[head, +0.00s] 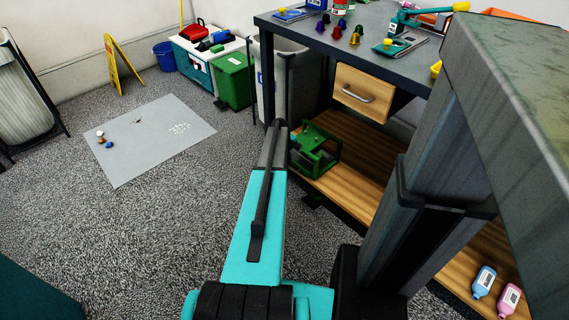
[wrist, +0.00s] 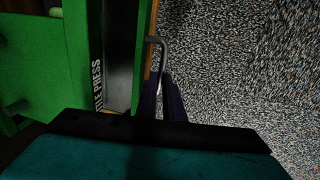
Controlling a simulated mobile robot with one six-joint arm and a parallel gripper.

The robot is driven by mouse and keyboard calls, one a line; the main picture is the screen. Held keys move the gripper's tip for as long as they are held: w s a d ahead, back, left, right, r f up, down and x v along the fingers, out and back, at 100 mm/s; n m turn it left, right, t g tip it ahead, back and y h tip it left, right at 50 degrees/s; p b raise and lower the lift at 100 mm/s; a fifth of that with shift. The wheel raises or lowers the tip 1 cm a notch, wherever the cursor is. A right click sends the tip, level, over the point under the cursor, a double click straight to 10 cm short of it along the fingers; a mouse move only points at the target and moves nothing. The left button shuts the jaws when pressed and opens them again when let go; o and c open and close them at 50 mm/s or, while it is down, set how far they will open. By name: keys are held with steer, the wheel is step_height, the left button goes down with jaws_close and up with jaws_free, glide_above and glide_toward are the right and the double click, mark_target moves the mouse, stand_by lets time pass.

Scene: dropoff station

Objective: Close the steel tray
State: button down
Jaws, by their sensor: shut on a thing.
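A green press (head: 318,152) stands on the low wooden shelf under the desk in the head view. In the wrist view its green frame (wrist: 70,45) fills the left side, with part of a white label ending in "PRESS". A grey steel surface (wrist: 121,60) lies between the green sides and looks like the tray. A bent grey handle (wrist: 163,50) sticks out past the right green side. My gripper (wrist: 162,86) has its dark purple fingers shut on the lower end of this handle. The fingertips are hidden in the head view, as is how far the tray stands out.
The wooden shelf (head: 350,180) runs under the desk (head: 340,42). A wooden drawer (head: 362,92) hangs above the press. A grey bin (head: 290,75) stands behind my arm. Carpet (head: 150,240) to the left is mostly clear, apart from a grey mat (head: 150,150).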

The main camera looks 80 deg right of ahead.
steer(key=shift+s+d+r, duration=0.1)
steer(key=shift+s+d, duration=0.15)
steer(key=shift+d, duration=0.05)
steer(key=shift+s, duration=0.1)
steer(key=c, duration=1.9)
jaws_free()
steer(key=shift+a, duration=0.1)
step_height(320, 180, up, 14)
steer(key=w+a+p, duration=0.1)
steer(key=a+p, duration=0.1)
steer(key=p, duration=0.1)
steer(key=shift+w+f, duration=0.25)
steer(key=shift+w, duration=0.1)
